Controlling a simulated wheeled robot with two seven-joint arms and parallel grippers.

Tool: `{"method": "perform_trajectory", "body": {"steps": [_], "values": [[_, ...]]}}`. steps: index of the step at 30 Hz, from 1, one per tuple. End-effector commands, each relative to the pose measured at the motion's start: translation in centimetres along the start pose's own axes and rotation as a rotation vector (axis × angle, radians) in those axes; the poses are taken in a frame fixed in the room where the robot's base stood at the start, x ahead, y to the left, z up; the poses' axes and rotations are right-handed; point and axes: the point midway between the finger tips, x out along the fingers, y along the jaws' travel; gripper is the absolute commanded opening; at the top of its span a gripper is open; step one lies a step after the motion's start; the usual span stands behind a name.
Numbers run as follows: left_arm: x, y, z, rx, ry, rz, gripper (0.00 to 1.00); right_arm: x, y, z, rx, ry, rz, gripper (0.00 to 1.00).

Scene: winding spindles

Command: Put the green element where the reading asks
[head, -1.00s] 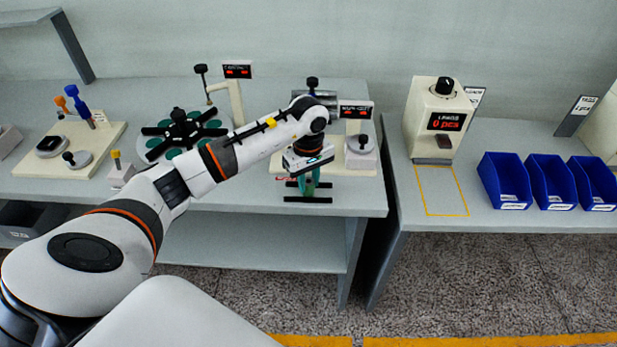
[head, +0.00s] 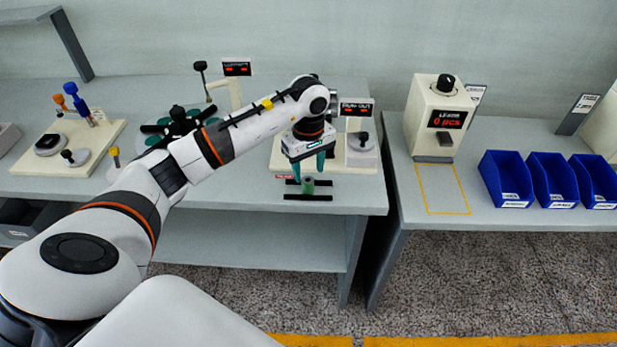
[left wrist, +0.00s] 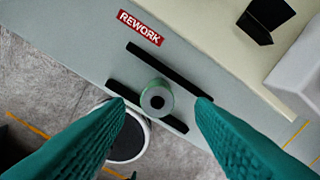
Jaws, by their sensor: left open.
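The green element (head: 308,185) is a small greenish spool with a dark centre hole. It rests between two black rails (head: 308,197) at the front edge of the bench, beside a red REWORK label. In the left wrist view the green element (left wrist: 156,99) shows from above, apart from both fingers. My left gripper (head: 307,167) is open and empty above it, pointing down. The run-out device (head: 357,108) with a red display stands just behind; its digits are too small to read. My right gripper is not in view.
The turntable (head: 175,133) with black arms stands left, partly hidden by my arm. Further left is a cream board (head: 98,140) with coloured-handled tools. On the right bench are a counter reading 0 pcs (head: 437,115), a yellow outlined square (head: 443,212) and blue bins (head: 505,182).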

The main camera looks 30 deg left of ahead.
Motion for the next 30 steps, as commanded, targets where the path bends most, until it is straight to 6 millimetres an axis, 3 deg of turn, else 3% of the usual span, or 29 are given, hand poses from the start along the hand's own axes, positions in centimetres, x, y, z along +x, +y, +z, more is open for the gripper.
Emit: {"method": "perform_trajectory", "body": {"steps": [6,12,18,30], "values": [[-4.8,-0.1,0.1,0.000,-0.004,-0.005,0.49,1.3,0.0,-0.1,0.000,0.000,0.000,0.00],[-7.6,-0.1,0.0,0.000,-0.002,-0.002,0.49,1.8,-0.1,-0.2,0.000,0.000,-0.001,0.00],[-8.5,0.0,0.0,0.000,0.000,0.000,0.49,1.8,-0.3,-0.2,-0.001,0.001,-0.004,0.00],[-8.5,0.0,0.0,0.000,0.000,0.000,0.49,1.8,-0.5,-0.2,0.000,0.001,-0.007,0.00]]}}
